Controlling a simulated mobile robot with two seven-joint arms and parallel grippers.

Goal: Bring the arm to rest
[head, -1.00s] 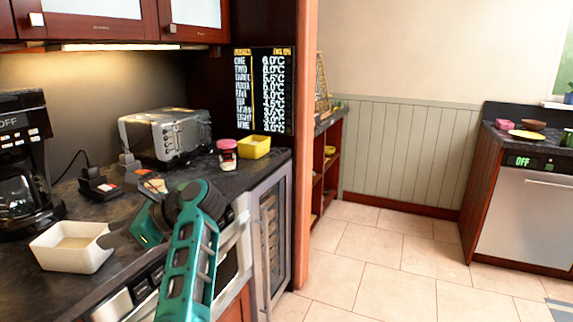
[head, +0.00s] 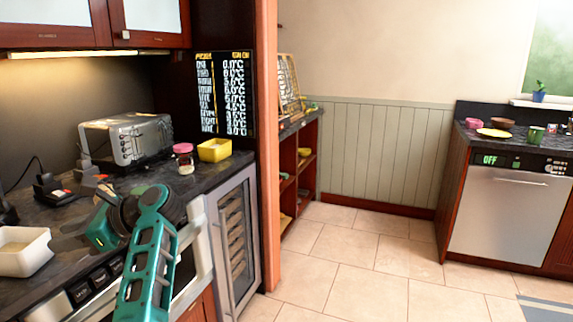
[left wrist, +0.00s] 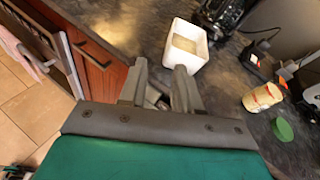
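My left gripper (head: 68,236) is over the dark countertop at the lower left of the head view, with my teal arm reaching up to it. In the left wrist view its two grey fingers (left wrist: 160,85) are apart, with nothing held between them. A white square container (head: 22,252) stands on the counter just left of the fingers. It also shows in the left wrist view (left wrist: 187,46), beyond the right finger. The built-in appliance front (head: 193,262) under the counter is partly hidden by my arm.
A cream jar (left wrist: 262,97) and a green lid (left wrist: 283,129) lie near the gripper. The tiled floor (head: 340,265) to the right is clear.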

